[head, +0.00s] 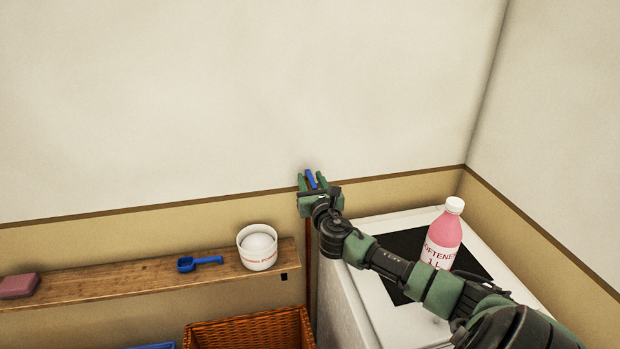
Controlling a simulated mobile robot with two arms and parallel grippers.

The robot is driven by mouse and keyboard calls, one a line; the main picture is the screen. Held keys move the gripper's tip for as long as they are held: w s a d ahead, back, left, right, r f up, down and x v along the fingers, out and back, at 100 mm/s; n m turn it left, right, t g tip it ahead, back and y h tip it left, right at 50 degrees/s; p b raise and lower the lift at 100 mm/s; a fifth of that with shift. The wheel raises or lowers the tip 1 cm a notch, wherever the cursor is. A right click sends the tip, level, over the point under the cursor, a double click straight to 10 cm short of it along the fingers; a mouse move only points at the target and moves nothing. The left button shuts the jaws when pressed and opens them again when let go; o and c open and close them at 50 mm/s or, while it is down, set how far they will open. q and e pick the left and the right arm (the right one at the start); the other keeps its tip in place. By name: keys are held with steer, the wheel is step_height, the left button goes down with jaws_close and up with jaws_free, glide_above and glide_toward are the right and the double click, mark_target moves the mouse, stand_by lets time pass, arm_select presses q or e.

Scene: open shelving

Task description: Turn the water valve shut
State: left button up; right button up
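The water valve shows as a blue handle (311,179) against the wall, at the top of a thin brown pipe (308,265) that runs down the wall. My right gripper (312,182) reaches to it from the lower right. Its two green fingers stand apart, one on each side of the blue handle, and the fingers look open, with a small gap beside the handle. The gripper hides the valve's body and part of the pipe. My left gripper is not in view.
A white machine (374,308) with a dark top panel stands at the right, bearing a pink softener bottle (443,235). A wooden shelf (120,283) at the left holds a white tub (257,250), a blue scoop (200,263) and a pink block (18,286). A wicker basket (250,329) is below.

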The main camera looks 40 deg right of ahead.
steer(key=shift+w+d, duration=0.2)
steer(key=shift+w, duration=0.1)
jaws_close()
stand_by(1.3)
